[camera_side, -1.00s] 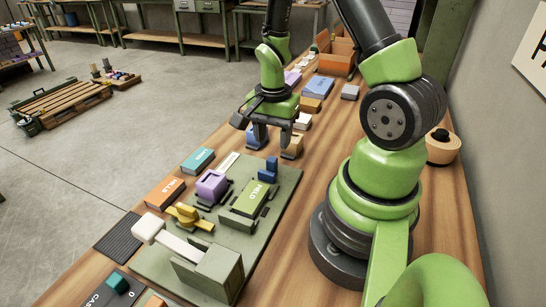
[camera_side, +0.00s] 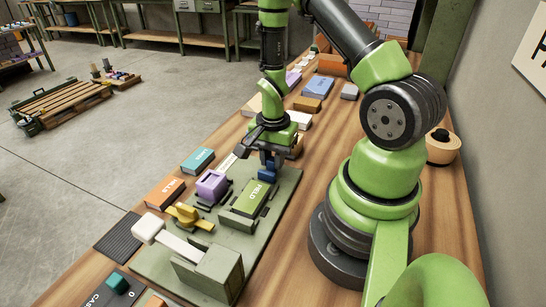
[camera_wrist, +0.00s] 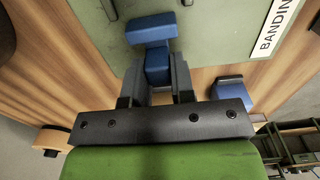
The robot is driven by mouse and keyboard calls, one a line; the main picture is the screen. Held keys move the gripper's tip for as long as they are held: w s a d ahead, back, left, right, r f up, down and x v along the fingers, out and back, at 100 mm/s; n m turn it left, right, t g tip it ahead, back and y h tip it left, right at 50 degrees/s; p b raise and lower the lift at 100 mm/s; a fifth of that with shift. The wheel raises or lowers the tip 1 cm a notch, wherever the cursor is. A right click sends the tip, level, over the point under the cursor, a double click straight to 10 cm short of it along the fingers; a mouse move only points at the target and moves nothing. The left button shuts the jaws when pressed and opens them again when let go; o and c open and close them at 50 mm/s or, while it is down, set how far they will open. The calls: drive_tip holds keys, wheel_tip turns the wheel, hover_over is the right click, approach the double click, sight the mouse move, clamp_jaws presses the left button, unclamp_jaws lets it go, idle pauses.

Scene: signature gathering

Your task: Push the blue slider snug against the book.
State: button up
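The blue slider (camera_side: 268,164) is on the green-grey board, at the far end of the green HELD book (camera_side: 252,198). In the wrist view the slider (camera_wrist: 150,30) has a wide bar and a post reaching toward my gripper. My gripper (camera_side: 265,162) is low over the slider. In the wrist view my gripper (camera_wrist: 158,72) has one finger on each side of the post. The fingers look close to it, but I cannot tell whether they press on it. The book is outside the wrist view. The contact between slider and book is hard to see.
A blue block (camera_wrist: 232,93) stands near my gripper.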

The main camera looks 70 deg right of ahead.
sight(266, 174)
drive_tip(key=shift+a, duration=2.05)
clamp_jaws()
drive_tip(key=o, duration=0.9)
unclamp_jaws()
drive_tip(key=shift+c, duration=0.2)
drive_tip(key=shift+r, duration=0.1)
wheel_tip(266, 174, up, 10)
